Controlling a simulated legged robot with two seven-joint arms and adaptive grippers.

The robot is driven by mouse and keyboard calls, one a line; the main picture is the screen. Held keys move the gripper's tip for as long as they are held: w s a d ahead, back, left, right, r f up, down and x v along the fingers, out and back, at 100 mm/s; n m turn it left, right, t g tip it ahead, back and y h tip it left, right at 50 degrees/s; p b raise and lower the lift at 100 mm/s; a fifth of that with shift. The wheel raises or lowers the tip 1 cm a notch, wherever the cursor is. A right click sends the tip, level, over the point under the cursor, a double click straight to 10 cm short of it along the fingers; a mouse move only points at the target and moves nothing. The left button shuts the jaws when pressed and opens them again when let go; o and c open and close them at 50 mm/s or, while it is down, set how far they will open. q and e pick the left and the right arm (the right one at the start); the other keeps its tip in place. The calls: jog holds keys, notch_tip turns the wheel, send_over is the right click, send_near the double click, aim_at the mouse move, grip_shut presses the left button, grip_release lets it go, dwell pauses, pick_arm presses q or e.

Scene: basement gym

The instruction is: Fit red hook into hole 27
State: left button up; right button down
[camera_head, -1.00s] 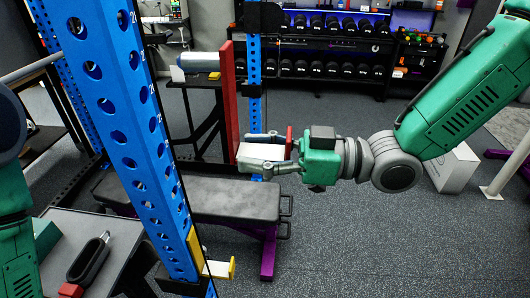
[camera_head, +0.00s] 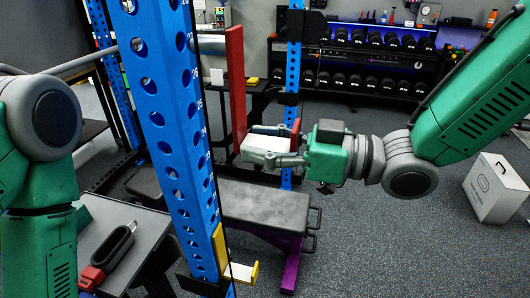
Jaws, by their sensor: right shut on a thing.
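The red hook (camera_head: 236,85) is a tall red plate with a white pad (camera_head: 267,143) and a short red lip at its lower end. My right gripper (camera_head: 268,146) is shut on the pad from the right and holds the hook upright in the air. The near blue upright (camera_head: 172,120) has a column of round holes with small white numbers beside them, too small to read surely. The red plate is to the right of this upright, with a narrow gap in the picture. My left arm is at the left edge; its gripper is out of view.
A yellow hook (camera_head: 221,250) with a white pad sits low on the near upright. A padded bench (camera_head: 262,208) stands behind it. A grey table (camera_head: 140,240) at lower left holds a black and red item (camera_head: 110,250). Dumbbell racks (camera_head: 360,60) stand at the back.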

aim_at(243, 140)
jog(key=shift+a+r, duration=0.2)
jog(key=shift+a, duration=0.25)
jog(key=shift+d, duration=0.3)
jog(key=shift+x, duration=1.7)
jog(key=shift+a, duration=0.2)
jog(key=shift+x, duration=1.25)
jog(key=shift+w+a+f, duration=0.1)
jog(key=shift+a, duration=0.05)
jog(key=c, duration=0.9)
grip_release()
jog(key=shift+f, duration=0.1)
